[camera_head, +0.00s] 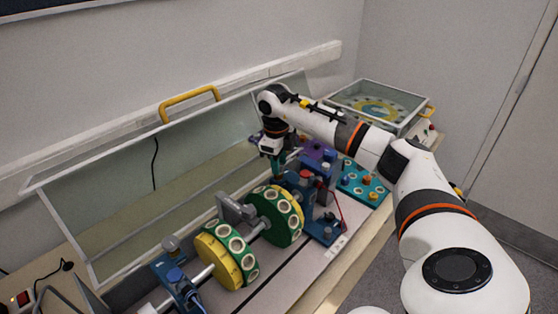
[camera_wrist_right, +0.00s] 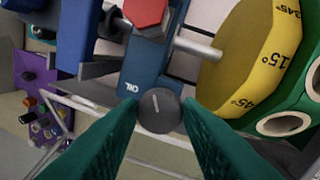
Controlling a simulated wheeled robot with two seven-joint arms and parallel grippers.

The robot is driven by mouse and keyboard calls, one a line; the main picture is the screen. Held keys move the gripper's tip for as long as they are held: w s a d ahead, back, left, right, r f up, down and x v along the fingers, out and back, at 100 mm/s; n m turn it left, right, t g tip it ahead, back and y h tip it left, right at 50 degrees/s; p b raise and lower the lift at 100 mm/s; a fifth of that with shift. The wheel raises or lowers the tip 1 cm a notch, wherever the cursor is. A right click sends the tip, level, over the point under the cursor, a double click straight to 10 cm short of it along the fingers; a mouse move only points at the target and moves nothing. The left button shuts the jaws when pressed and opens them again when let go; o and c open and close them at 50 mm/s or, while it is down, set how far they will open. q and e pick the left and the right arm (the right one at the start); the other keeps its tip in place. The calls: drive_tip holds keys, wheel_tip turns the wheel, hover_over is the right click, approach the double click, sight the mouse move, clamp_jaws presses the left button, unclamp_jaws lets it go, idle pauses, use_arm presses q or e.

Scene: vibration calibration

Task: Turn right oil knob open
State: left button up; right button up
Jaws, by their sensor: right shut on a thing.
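The oil knob (camera_wrist_right: 160,110) is a dark round cap with a pale line mark, seen in the right wrist view. It sits at the end of a blue support (camera_wrist_right: 146,75) lettered OIL. The green fingertips of my right gripper (camera_head: 275,174) lie against both sides of the knob, shut on it. In the head view the gripper points down behind the right-hand disc, and the knob is hidden there. The line mark is tilted. My left gripper is in neither view.
A red hexagonal cap (camera_wrist_right: 145,12) is close to the knob. A yellow-and-green disc (camera_head: 276,215) and a second disc (camera_head: 226,255) sit on the shaft. A clear cover (camera_head: 120,215) with a yellow handle (camera_head: 189,99) stands behind. A teal button panel (camera_head: 364,184) lies right.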

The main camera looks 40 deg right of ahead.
drive_tip(key=m, duration=0.5)
drive_tip(key=shift+w+m, duration=0.1)
drive_tip(key=shift+m, duration=0.3)
idle(0.4)
drive_tip(key=o, duration=1)
drive_tip(key=shift+g, duration=0.3)
drive_tip(key=shift+c, duration=0.2)
drive_tip(key=shift+a, duration=0.1)
wheel_tip(320, 180, up, 12)
drive_tip(key=a+b, duration=0.1)
drive_tip(key=shift+b, duration=0.3)
drive_tip(key=shift+a, duration=0.1)
